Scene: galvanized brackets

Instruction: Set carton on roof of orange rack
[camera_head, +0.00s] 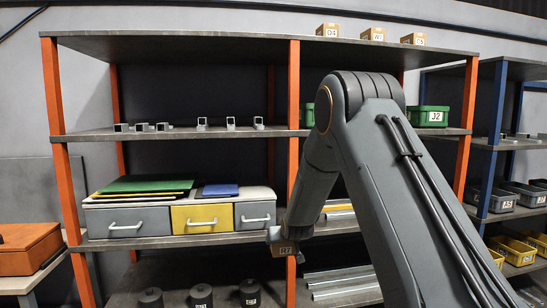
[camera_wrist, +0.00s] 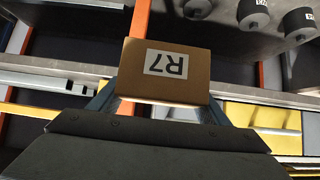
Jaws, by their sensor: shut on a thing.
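A brown carton (camera_wrist: 190,85) with a white label reading R7 is held between the fingers of my gripper (camera_wrist: 162,105) in the wrist view. In the head view the carton (camera_head: 287,248) shows small at the end of my arm, in front of the orange rack's middle upright, near the drawer shelf's height. My gripper (camera_head: 275,237) is partly hidden by my arm there. The orange rack (camera_head: 51,90) has orange posts and grey shelves. Its roof (camera_head: 200,42) is a flat grey board, with several small labelled cartons (camera_head: 327,30) standing toward its right end.
Grey and yellow drawers (camera_head: 200,218) fill a rack shelf, with several galvanized brackets (camera_head: 230,123) on the shelf above. A green bin (camera_head: 430,116) sits at the right. A blue rack (camera_head: 493,130) stands to the right. The roof's left and middle look clear.

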